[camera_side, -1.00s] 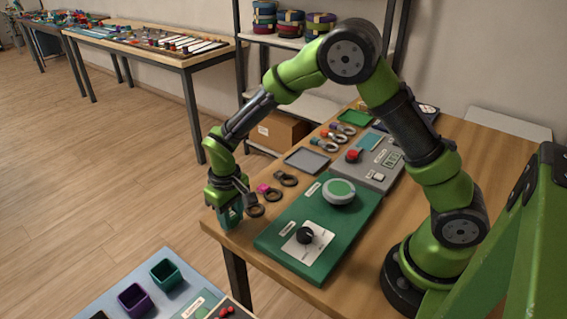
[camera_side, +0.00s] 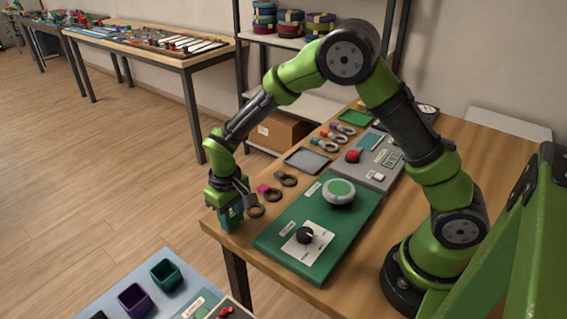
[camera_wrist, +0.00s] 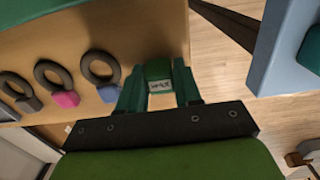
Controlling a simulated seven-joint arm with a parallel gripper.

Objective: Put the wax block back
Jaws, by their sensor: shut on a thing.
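My gripper (camera_wrist: 158,84) points down over the near left corner of the wooden table. In the wrist view a green block with a small white label (camera_wrist: 158,72) sits between its two teal fingers, which are shut on it. I take this to be the wax block; the label is too small to read. In the side view, the gripper (camera_side: 231,217) is at the table's corner edge, just left of a dark ring. The fingers hide most of the block there, and I cannot tell whether it touches the table.
Dark rings with a blue (camera_wrist: 109,92), a pink (camera_wrist: 66,98) and a dark piece lie beside the gripper. A green panel with a black knob (camera_side: 305,235) is to its right. A grey tray (camera_side: 307,161) lies farther back. A lower surface with open bins (camera_side: 166,273) stands below left.

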